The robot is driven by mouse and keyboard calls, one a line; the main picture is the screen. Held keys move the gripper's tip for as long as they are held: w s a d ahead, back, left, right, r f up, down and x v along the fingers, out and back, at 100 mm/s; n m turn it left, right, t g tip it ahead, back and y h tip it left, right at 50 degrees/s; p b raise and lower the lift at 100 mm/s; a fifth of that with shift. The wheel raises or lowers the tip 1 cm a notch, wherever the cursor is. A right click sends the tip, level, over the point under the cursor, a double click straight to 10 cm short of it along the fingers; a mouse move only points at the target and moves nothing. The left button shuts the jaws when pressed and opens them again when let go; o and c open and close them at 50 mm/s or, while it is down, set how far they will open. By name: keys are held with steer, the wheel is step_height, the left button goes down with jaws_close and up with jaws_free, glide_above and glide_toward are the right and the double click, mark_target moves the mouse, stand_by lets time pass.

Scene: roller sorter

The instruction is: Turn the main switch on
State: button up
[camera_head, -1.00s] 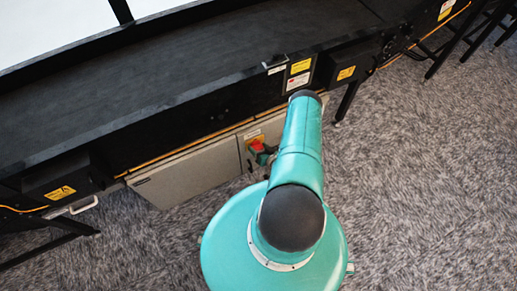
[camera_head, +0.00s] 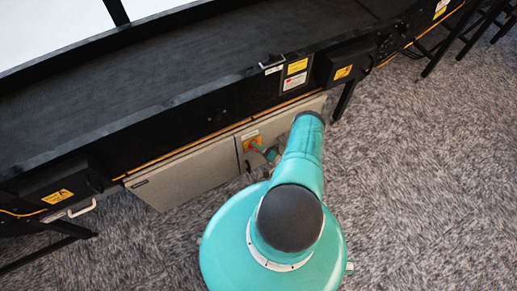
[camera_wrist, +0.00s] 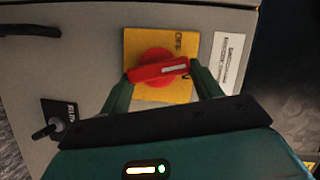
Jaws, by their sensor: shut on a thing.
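The main switch is a red rotary knob (camera_wrist: 150,71) on a yellow plate (camera_wrist: 137,43), fixed to a grey cabinet door. In the wrist view its grip bar lies nearly level, right end slightly higher, with a white mark toward that end. "OFF" reads at the plate's upper right; lettering lower down is partly hidden. My gripper (camera_wrist: 162,77) is shut on the knob, one green finger at each end of the bar. In the head view the red knob (camera_head: 256,147) shows beside my gripper (camera_head: 269,153), which is partly hidden by my arm.
The grey cabinet (camera_head: 188,175) hangs under a black conveyor (camera_head: 190,85). A black key or latch (camera_wrist: 47,130) and a dark handle (camera_wrist: 30,30) are on the cabinet front. A white label (camera_wrist: 228,62) is right of the plate. Carpeted floor (camera_head: 420,190) is open at right.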

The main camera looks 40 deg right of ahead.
steer(key=shift+f+m+t, duration=0.1)
steer(key=shift+m+t, duration=0.2)
steer(key=shift+m, duration=0.5)
steer(key=o, duration=1)
steer(key=s, duration=0.4)
steer(key=s+d, duration=0.1)
steer(key=s, duration=0.8)
steer(key=shift+s+d+r, duration=0.25)
steer(key=shift+s+r, duration=0.05)
steer(key=shift+s, duration=0.05)
steer(key=shift+s, duration=0.1)
